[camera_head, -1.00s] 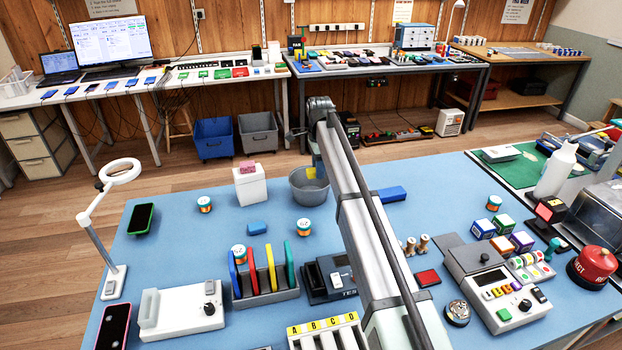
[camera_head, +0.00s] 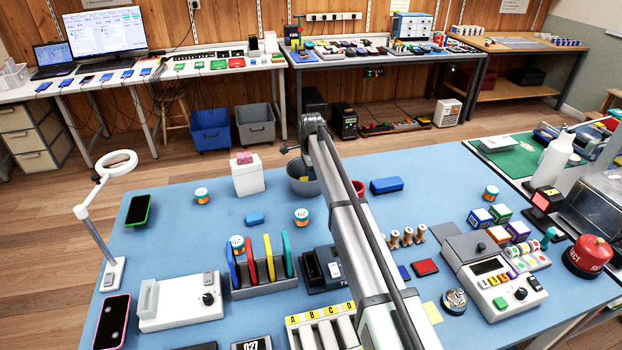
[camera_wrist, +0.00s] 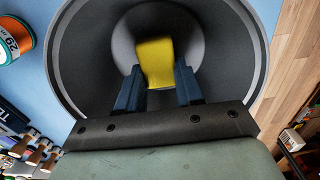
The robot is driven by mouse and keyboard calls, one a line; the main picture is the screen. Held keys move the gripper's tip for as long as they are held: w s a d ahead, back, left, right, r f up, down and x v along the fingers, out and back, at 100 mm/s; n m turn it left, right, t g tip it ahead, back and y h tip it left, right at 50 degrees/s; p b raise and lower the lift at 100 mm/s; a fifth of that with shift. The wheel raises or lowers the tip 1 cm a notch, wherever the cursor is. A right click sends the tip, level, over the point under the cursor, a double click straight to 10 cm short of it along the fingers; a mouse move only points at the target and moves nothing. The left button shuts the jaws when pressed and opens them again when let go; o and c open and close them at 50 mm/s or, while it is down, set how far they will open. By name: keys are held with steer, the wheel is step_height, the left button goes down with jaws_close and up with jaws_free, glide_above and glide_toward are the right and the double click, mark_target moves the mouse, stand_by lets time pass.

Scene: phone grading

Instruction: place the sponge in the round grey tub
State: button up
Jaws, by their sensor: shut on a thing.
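The yellow sponge (camera_wrist: 155,60) is between the two dark fingers of my gripper (camera_wrist: 158,72) in the wrist view. My gripper is shut on it. The round grey tub (camera_wrist: 85,75) surrounds the sponge and fingers in that view, and the sponge shows against its inside. I cannot tell whether the sponge touches the tub floor. In the head view the grey tub (camera_head: 298,187) stands at the back of the blue table, partly hidden behind my arm. My fingers are mostly hidden there.
A white box (camera_head: 248,178) with a pink item on top stands left of the tub. A red container (camera_head: 358,188) and a blue block (camera_head: 386,185) are to its right.

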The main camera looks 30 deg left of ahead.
steer(key=shift+f, duration=0.4)
steer(key=shift+f, duration=0.1)
steer(key=o, duration=1)
step_height(320, 180, up, 12)
steer(key=shift+r, duration=0.15)
steer(key=shift+d, duration=0.1)
